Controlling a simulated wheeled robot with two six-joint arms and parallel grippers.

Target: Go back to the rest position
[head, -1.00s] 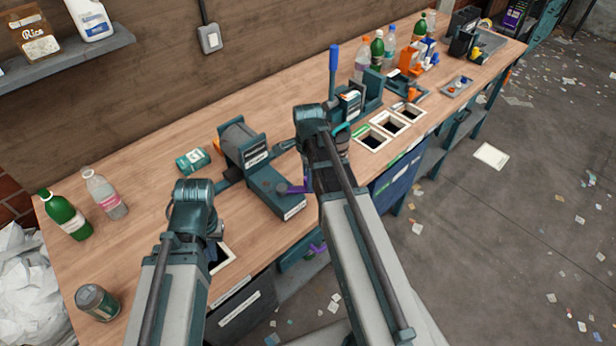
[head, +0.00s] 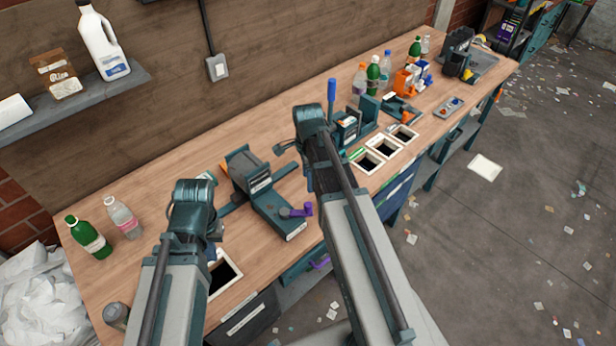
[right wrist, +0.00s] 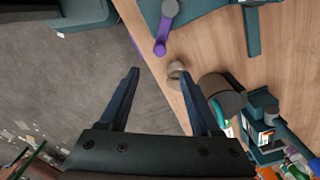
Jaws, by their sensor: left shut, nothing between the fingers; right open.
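My left arm comes in at the lower left of the head view. Its gripper (head: 214,229) is mostly hidden behind the arm's own link, beside an open bench slot; it looks shut and empty. My right arm reaches over the bench's front edge. Its gripper is mostly covered by its link in the head view. In the right wrist view the right gripper (right wrist: 160,71) has two dark fingers spread apart with nothing held. A grey rounded knob shows beyond its fingertips, and I cannot tell its distance.
A teal device (head: 250,172) with a purple lever (head: 297,211) stands between my arms. Green (head: 89,238) and clear (head: 123,217) bottles and a dark can (head: 116,316) are at left. White-framed slots (head: 367,162) lie right of my right arm. Open floor (head: 480,240) is at right.

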